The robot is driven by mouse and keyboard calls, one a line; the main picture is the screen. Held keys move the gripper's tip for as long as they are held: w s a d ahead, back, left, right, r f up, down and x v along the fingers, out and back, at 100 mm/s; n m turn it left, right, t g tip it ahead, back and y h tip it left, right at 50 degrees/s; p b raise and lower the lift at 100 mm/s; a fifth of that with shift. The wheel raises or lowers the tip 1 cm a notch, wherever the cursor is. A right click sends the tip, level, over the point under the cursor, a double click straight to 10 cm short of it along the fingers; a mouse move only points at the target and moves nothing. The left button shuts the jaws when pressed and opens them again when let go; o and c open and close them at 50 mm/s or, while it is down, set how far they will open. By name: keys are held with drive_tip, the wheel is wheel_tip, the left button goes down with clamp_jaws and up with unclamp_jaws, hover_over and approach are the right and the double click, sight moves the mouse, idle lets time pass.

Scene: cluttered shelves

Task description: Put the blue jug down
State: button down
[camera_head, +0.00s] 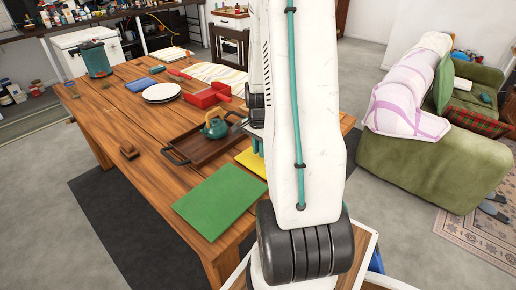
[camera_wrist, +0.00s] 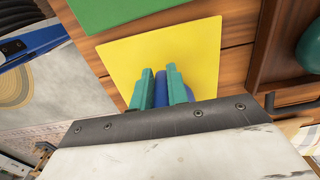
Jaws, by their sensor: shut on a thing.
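My gripper (camera_wrist: 159,72) shows in the wrist view with its two teal fingers shut on the blue jug (camera_wrist: 161,92). I cannot tell whether the jug touches the mat. In the head view my gripper (camera_head: 257,144) is mostly behind my white arm, near the tray's right edge, and the jug cannot be made out. The yellow mat (camera_head: 245,158) lies partly hidden there on the wooden table (camera_head: 125,190).
A green mat (camera_head: 220,202) lies in front of the yellow one. A dark tray (camera_head: 196,153) with a teal teapot (camera_head: 215,127) stands beside it. A red box (camera_head: 205,97), white plates (camera_head: 161,92) and a teal pot (camera_head: 96,61) stand farther back.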

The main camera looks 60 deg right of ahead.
drive_tip(key=c, duration=1.4)
unclamp_jaws()
drive_tip(key=shift+o, duration=0.2)
wheel_tip(320, 180, up, 12)
drive_tip(key=w+a+r+n, duration=0.1)
drive_tip(key=a+r+n, duration=0.5)
drive_tip(key=a, duration=0.5)
drive_tip(key=s+a+r+n, duration=0.4)
drive_tip(key=s+a+n, duration=0.2)
drive_tip(key=a, duration=0.4)
drive_tip(key=s+a+r+n+t, duration=0.1)
drive_tip(key=s+a+r+n, duration=0.3)
drive_tip(key=a, duration=0.7)
drive_tip(key=shift+s+n, duration=1.25)
drive_tip(key=shift+n, duration=0.45)
drive_tip(key=shift+d+r, duration=0.1)
